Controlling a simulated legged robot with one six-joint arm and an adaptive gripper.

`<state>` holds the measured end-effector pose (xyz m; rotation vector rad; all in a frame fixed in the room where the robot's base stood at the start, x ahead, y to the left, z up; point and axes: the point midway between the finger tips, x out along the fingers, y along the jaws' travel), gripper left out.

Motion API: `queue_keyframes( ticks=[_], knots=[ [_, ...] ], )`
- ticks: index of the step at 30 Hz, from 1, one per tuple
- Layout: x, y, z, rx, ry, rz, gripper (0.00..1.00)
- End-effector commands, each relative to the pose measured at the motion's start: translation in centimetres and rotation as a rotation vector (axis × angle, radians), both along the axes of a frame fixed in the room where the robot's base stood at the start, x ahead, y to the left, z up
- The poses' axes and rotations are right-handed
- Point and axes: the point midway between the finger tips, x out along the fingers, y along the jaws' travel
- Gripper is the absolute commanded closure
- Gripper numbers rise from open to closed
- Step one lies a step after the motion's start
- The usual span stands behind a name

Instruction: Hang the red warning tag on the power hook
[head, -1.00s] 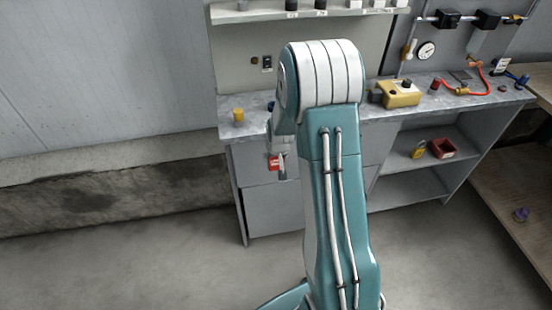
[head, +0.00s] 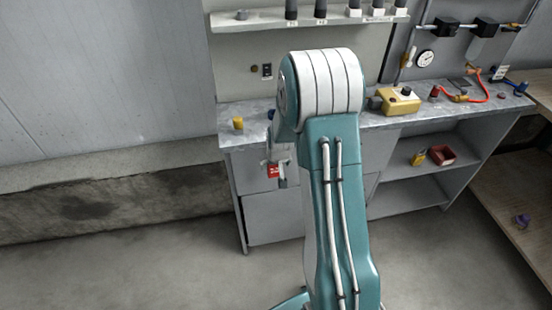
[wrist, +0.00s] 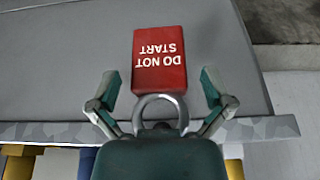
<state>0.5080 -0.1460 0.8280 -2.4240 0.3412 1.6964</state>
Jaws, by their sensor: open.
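The red warning tag (wrist: 159,60), with white "DO NOT START" lettering upside down, shows in the wrist view in front of a grey cabinet face. A grey metal loop (wrist: 160,101) is at its near end. My gripper (wrist: 161,88) is open, with one finger on each side of the tag and loop and visible gaps to both. In the head view the tag (head: 273,172) is a small red patch beside my gripper, in front of the cabinet's drawers, partly hidden by it. I cannot pick out the power hook in either view.
The floor at left is clear.

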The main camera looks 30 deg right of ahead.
Motion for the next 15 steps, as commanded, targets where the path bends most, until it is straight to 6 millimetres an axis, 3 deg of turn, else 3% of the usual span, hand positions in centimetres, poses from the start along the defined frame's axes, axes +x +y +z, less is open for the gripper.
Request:
queue_keyframes(
  ticks=[2, 15],
  knots=[
    [0.1, 0.0, 1.5, -0.010, -0.024, -0.001, 0.00],
    [-3.8, 1.8, 9.1, -0.018, -0.027, 0.002, 0.00]
  ],
)
